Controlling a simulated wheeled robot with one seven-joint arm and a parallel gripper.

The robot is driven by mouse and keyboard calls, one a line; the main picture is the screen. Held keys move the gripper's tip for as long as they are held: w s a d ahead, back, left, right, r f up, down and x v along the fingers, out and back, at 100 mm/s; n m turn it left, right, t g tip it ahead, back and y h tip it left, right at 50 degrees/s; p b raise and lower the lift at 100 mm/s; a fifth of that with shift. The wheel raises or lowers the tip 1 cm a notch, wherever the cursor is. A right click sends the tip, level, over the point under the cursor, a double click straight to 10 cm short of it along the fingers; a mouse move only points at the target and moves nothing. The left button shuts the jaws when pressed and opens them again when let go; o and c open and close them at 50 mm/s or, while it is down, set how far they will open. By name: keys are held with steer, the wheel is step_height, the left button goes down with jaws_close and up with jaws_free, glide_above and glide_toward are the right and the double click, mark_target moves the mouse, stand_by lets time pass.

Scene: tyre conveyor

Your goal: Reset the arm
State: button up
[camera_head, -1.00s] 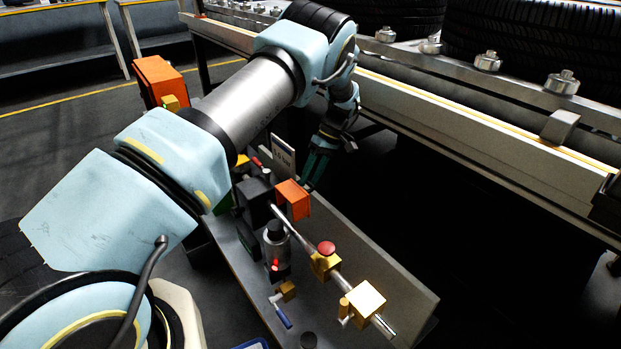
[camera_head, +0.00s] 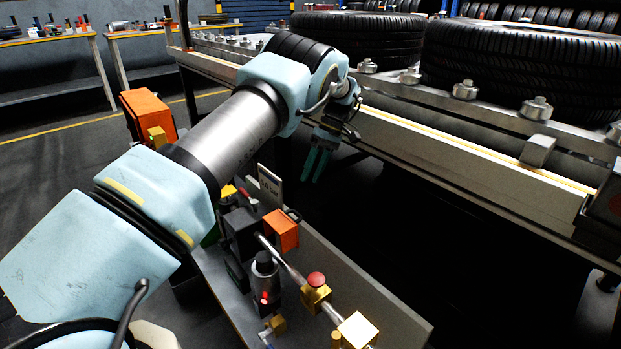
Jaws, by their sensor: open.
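My gripper (camera_head: 316,163) hangs at the end of my pale blue and grey arm, fingers pointing down. Its two green fingers are apart with nothing between them. It is in the upper middle of the view, beyond the workbench and in front of the conveyor's near side. My arm reaches from the lower left to the upper middle and hides part of the conveyor and floor behind it.
The conveyor (camera_head: 455,151) runs along the right and carries black tyres (camera_head: 520,75). Below my gripper, a workbench (camera_head: 345,270) bears an orange box (camera_head: 282,231), a red-topped button (camera_head: 316,279) and brass blocks. A larger orange box (camera_head: 146,108) stands left of my arm. Back tables (camera_head: 60,90) are far left.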

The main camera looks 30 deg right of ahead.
stand_by(0.3)
steer(key=w+a+r+h, duration=0.2)
steer(key=w+a+r, duration=0.15)
steer(key=a, duration=0.75)
steer(key=w+a+r+h, duration=0.2)
steer(key=a+r, duration=0.3)
steer(key=a, duration=0.6)
steer(key=s+a+r+m+t+h, duration=0.2)
steer(key=s+a+m+t, duration=0.1)
steer(key=s+a, duration=1.65)
step_height(320, 180, up, 19)
steer(key=w+a+p, duration=0.1)
steer(key=p, duration=1.7)
steer(key=shift+w+a+p, duration=0.25)
steer(key=shift+a+p, duration=0.1)
